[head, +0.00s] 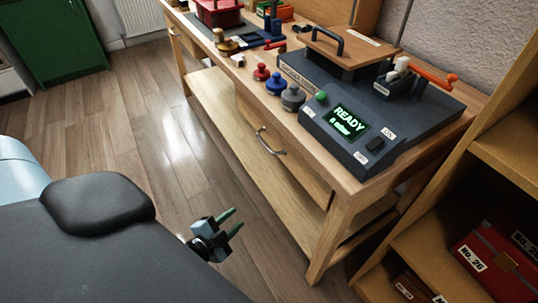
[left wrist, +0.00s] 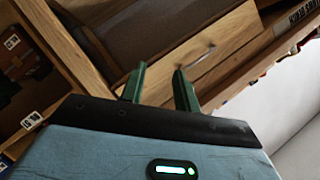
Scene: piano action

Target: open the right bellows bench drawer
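The right bellows bench drawer (head: 293,172) is a pale wooden front under the bench top, and it looks closed. Its curved metal handle (head: 270,143) faces the floor side. In the left wrist view the drawer front (left wrist: 225,45) shows beyond the fingers, with the handle (left wrist: 208,51) to the right of the right finger. My left gripper (head: 237,219) has green fingers, apart and empty, in front of the bench, below and to the left of the handle. In the left wrist view the gripper (left wrist: 160,69) also shows a clear gap. My right gripper is not in view.
The bench (head: 338,215) carries a dark console (head: 390,115) reading READY, several knobbed weights and a red box (head: 217,12). A wooden shelf (head: 505,150) with a red case (head: 495,262) stands at the right. Wooden floor (head: 130,110) is clear left of the bench.

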